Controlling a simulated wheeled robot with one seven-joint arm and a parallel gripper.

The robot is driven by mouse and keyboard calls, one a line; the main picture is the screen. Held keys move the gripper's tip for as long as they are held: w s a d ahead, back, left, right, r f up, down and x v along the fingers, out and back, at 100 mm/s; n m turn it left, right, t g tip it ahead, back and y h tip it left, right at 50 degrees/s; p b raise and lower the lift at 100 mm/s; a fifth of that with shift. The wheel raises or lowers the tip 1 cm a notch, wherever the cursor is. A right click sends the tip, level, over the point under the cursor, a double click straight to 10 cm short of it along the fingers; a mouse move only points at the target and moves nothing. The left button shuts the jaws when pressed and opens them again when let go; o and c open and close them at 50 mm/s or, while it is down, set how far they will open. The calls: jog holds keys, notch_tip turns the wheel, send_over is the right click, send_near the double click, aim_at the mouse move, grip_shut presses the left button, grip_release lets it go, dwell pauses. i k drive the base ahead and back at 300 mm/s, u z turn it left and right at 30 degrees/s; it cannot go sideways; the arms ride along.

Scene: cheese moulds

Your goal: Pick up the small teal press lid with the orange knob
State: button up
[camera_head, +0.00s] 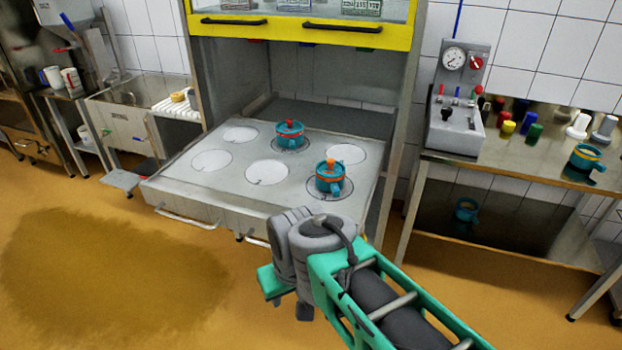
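A small teal lid with an orange knob (331,163) sits on a teal mould with an orange band (330,182). The mould stands in the front right ring of the pale press table. A similar teal mould with a red knob (290,133) stands farther back and left. My gripper (288,300) is at the lower middle, in front of the table and apart from the lid. My wrist and arm hide most of it, so its fingers cannot be made out.
The pale table (228,178) has several empty round spots. A yellow-framed cabinet (300,30) overhangs its back. The right bench (545,160) holds a gauge unit (455,120), colored pieces and a teal mould (587,158). A sink (130,105) is left. Open floor lies front left.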

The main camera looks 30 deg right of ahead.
aim_at(329, 168)
jog(key=k, duration=0.5)
jog(key=z, duration=1.25)
jog(key=i, duration=1.05)
jog(key=u, duration=2.55)
